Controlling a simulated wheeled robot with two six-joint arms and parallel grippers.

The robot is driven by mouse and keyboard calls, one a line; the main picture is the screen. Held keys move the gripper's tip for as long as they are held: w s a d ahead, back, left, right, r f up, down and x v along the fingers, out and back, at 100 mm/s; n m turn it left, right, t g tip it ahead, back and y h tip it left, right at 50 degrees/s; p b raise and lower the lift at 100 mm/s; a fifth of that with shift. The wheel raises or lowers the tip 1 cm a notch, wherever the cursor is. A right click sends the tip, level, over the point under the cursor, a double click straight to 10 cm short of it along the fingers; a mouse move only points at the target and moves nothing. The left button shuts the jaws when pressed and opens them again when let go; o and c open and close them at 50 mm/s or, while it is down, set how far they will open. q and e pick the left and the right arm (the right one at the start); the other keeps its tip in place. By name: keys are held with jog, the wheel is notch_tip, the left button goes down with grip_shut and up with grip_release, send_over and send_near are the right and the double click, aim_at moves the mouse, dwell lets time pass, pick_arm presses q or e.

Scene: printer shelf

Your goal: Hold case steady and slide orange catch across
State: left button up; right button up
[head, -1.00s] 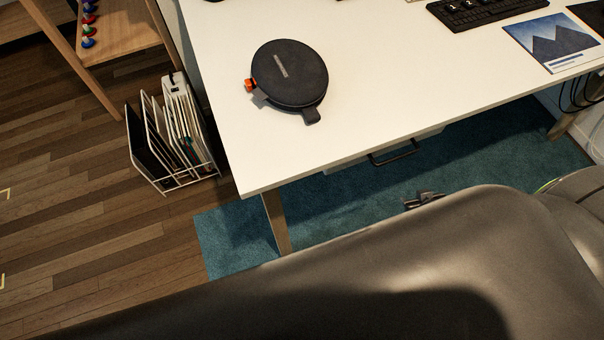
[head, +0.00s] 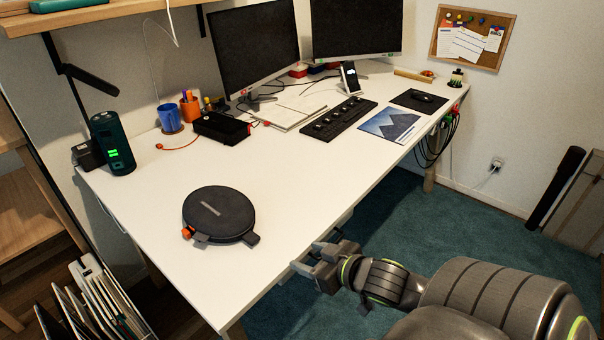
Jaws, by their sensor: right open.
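The case (head: 218,212) is a round, dark, flat case lying on the left front part of the white desk. The orange catch (head: 187,233) sits at its lower left edge. A dark tab sticks out at its lower right. My right gripper (head: 308,262) is open and empty by the desk's front edge, to the right of the case and apart from it. My left gripper is not in view.
The white desk (head: 290,170) is clear around the case. A dark cylinder with green lights (head: 113,143), a blue cup (head: 169,118) and a black box (head: 221,128) stand behind it. A keyboard (head: 338,118) lies farther right. A file rack (head: 95,305) stands on the floor at left.

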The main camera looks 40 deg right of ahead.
notch_tip(320, 180, up, 3)
jog(key=a+y, duration=0.1)
jog(key=a, duration=0.1)
jog(key=b, duration=0.4)
send_near(255, 239)
jog(key=x, duration=0.9)
jog(key=shift+w+f, duration=0.1)
jog(key=shift+w, duration=0.2)
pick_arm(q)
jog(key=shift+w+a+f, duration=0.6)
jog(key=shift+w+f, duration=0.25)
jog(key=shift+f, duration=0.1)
pick_arm(e)
jog(key=shift+w+a+f, duration=0.1)
jog(key=shift+w+f, duration=0.1)
jog(key=shift+w, duration=0.25)
jog(key=c, duration=1.1)
grip_shut()
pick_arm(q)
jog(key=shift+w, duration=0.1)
